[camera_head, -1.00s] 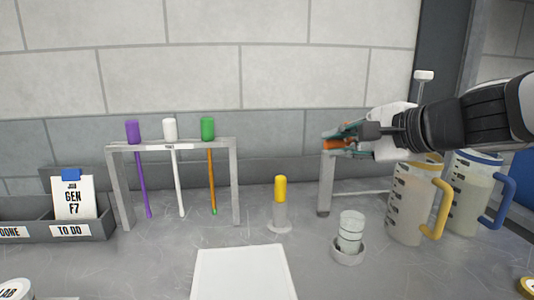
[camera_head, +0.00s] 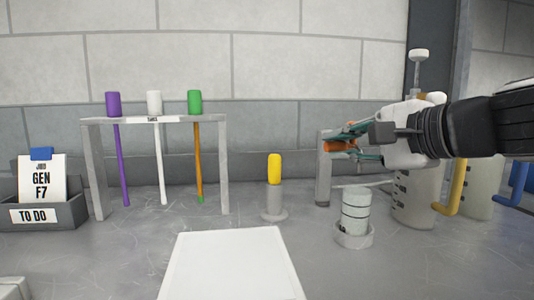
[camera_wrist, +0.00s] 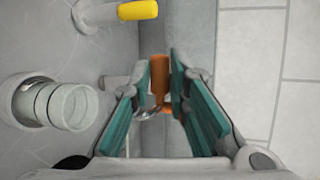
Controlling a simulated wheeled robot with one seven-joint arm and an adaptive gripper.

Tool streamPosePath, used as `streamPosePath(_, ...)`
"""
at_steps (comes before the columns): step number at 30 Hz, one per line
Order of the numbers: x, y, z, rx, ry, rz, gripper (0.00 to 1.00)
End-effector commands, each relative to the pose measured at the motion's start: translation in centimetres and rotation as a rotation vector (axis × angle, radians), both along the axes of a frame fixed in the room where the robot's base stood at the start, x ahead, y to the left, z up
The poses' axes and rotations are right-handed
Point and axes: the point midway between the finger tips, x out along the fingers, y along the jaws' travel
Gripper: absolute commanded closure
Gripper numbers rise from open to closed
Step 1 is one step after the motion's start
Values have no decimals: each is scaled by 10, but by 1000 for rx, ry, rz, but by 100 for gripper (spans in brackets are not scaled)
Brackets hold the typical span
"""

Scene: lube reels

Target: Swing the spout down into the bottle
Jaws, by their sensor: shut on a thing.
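My gripper (camera_head: 340,140) is shut on an orange handle (camera_head: 340,146) beside the top of a grey post (camera_head: 323,180). In the wrist view the orange handle (camera_wrist: 159,76) stands between the teal finger pads of my gripper (camera_wrist: 160,85). A curved metal piece (camera_wrist: 147,114), maybe the spout, shows just below it, partly hidden by the fingers. The clear ribbed bottle (camera_head: 355,208) stands upright in a round holder (camera_head: 354,238), below and right of the gripper. The bottle (camera_wrist: 72,107) shows at left in the wrist view, apart from the handle.
A yellow-topped peg (camera_head: 274,170) stands left of the post. Jugs with yellow (camera_head: 453,188) and blue (camera_head: 518,180) handles stand at right, close under my arm. A white mat (camera_head: 230,262) lies in front.

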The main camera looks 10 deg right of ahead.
Motion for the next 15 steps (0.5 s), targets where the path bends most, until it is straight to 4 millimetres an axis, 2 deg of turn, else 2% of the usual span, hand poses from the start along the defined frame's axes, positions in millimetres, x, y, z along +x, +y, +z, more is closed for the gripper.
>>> streamPosePath(1,1,-1,-9,-1,7,-2,100)
streamPosePath(15,2,-1,-22,-2,20,-4,100)
